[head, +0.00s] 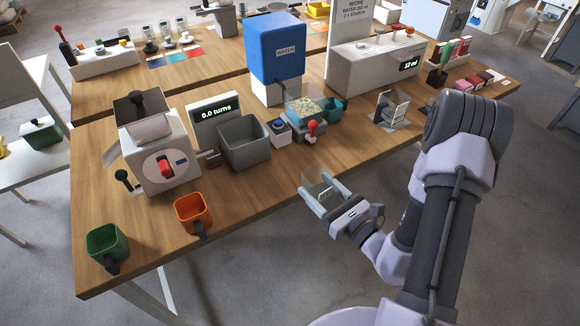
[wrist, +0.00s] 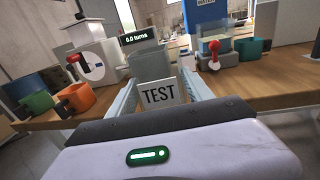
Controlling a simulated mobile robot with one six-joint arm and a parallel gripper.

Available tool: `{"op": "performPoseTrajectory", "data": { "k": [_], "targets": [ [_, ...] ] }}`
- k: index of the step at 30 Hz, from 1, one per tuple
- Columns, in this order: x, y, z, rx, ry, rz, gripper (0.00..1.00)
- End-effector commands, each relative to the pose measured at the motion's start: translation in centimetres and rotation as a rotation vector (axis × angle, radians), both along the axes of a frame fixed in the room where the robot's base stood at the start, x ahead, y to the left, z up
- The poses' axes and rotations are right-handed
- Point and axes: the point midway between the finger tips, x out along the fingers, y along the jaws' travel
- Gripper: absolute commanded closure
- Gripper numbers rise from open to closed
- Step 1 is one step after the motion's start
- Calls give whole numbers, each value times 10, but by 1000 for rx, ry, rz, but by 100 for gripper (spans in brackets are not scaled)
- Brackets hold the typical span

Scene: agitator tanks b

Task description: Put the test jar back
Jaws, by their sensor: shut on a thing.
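My gripper (head: 319,186) is at the front edge of the wooden table, shut on the test jar (head: 323,198). The jar is small and pale or clear. In the wrist view its white "TEST" label (wrist: 158,94) faces the camera between the two fingers. Its base is hard to make out, and I cannot tell whether it touches the table. A small grey stand with a pale upright frame (head: 393,108) stands on the table, back and right of my gripper.
A grey bin (head: 244,142), an orange cup (head: 193,211) and a green cup (head: 107,245) stand left. Bare tabletop lies between.

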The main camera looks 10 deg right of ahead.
Motion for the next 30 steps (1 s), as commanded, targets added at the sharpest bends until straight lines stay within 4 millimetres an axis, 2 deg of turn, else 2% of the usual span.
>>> {"op": "performPoseTrajectory", "data": {
  "k": [3, 6, 8, 15, 19, 23, 27, 30],
  "targets": [
    [-7, -9, 1, -2, 4, -92, 100],
    [1, -9, -1, -8, 1, -116, 100],
    [17, -3, -3, -10, -3, -115, 100],
    [98, 23, -11, -7, -5, -114, 100],
    [131, 32, -15, -7, -4, -116, 100],
    [143, 35, -20, -6, 0, -119, 100],
    [144, 34, -48, -4, 2, -120, 100],
    [144, 34, -54, -6, 1, -120, 100]
  ]
}}
